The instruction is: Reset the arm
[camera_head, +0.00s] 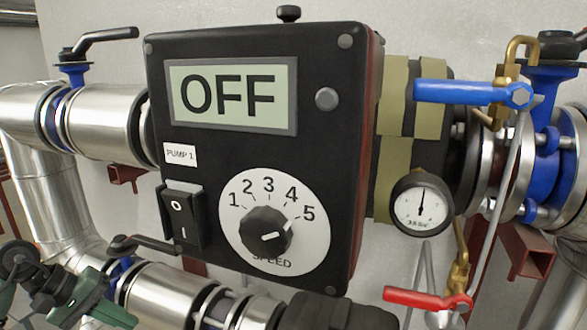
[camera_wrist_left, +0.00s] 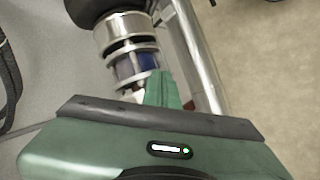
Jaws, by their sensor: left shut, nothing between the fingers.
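My left gripper (camera_head: 112,313) is at the lower left of the head view, in front of the lower pipe and left of the pump control box (camera_head: 335,170). In the left wrist view its green fingers (camera_wrist_left: 164,90) are together with nothing between them, pointing toward a metal pipe with a blue part (camera_wrist_left: 130,62). The box display (camera_head: 232,95) reads OFF. The black rocker switch (camera_head: 182,214) and the speed knob (camera_head: 265,233) are on the box front, and the gripper is apart from them. My right gripper is not in view.
A black-handled valve (camera_head: 95,42) is at upper left. Blue (camera_head: 455,92) and red (camera_head: 425,300) valve handles and a pressure gauge (camera_head: 422,205) are on the right. A lower pipe (camera_head: 165,288) with a black lever (camera_head: 140,243) runs beneath the box. Floor (camera_wrist_left: 260,70) shows at right in the wrist view.

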